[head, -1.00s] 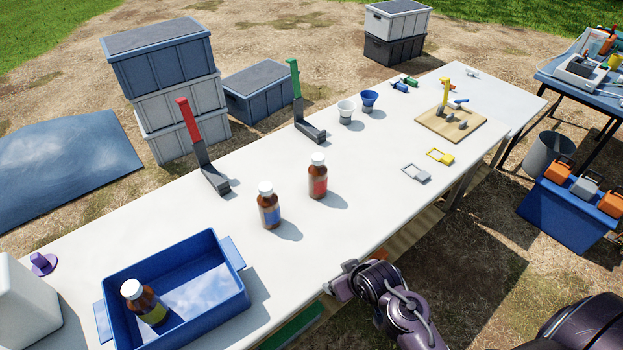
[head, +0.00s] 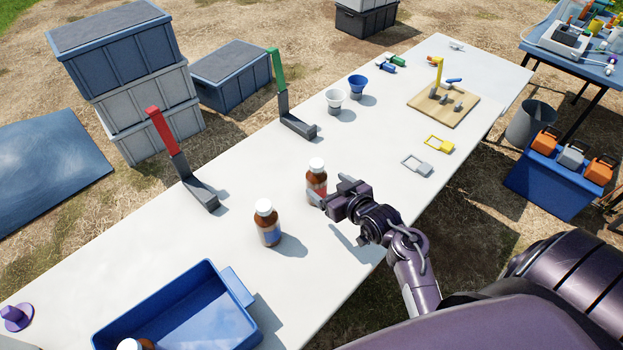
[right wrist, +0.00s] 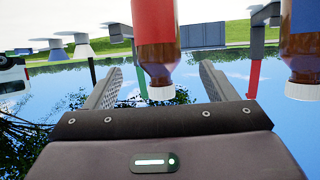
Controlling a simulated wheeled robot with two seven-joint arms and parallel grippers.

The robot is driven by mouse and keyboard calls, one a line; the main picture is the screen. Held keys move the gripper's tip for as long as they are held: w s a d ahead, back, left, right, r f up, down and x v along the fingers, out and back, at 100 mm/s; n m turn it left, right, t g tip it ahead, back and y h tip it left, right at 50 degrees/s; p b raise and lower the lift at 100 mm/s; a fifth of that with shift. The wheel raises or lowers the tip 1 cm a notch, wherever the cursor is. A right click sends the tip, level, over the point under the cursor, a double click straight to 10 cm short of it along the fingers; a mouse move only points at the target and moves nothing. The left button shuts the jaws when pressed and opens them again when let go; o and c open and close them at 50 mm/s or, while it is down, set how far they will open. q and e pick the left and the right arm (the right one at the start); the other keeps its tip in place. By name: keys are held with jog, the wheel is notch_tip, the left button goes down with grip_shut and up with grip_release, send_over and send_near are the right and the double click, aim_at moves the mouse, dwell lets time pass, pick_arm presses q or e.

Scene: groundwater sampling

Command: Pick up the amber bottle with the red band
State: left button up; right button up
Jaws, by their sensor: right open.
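The amber bottle with the red band (head: 316,179) stands upright on the white table, its white cap up. My right gripper (head: 327,194) is open at its near right side, hiding part of its lower body. In the right wrist view, which is upside down, the red-banded bottle (right wrist: 155,18) shows between the lines of the two open fingers (right wrist: 160,75); I cannot tell how deep it sits between them. A second amber bottle, with a blue band (head: 267,224), stands to its left and also shows in the right wrist view (right wrist: 304,45). My left gripper is not in view.
A blue tray (head: 238,288) with another white-capped bottle (head: 132,344) is at the front left. A red-topped stand (head: 180,165) and a green-topped stand (head: 284,100) line the far edge. Cups (head: 334,101), small clips (head: 416,165) and a wooden board (head: 443,104) are farther along.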

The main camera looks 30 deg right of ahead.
aim_at(323, 182)
jog(key=shift+x, duration=0.8)
jog(key=p+x, duration=0.1)
jog(key=x, duration=0.3)
jog(key=shift+w+f, duration=0.1)
jog(key=shift+w, duration=0.05)
jog(key=shift+w+f, duration=0.25)
jog(key=shift+w, duration=0.05)
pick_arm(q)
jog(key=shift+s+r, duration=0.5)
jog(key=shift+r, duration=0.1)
pick_arm(e)
jog(key=shift+r, duration=0.1)
jog(key=c, duration=1.3)
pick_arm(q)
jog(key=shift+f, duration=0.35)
pick_arm(e)
notch_tip(323, 182, up, 20)
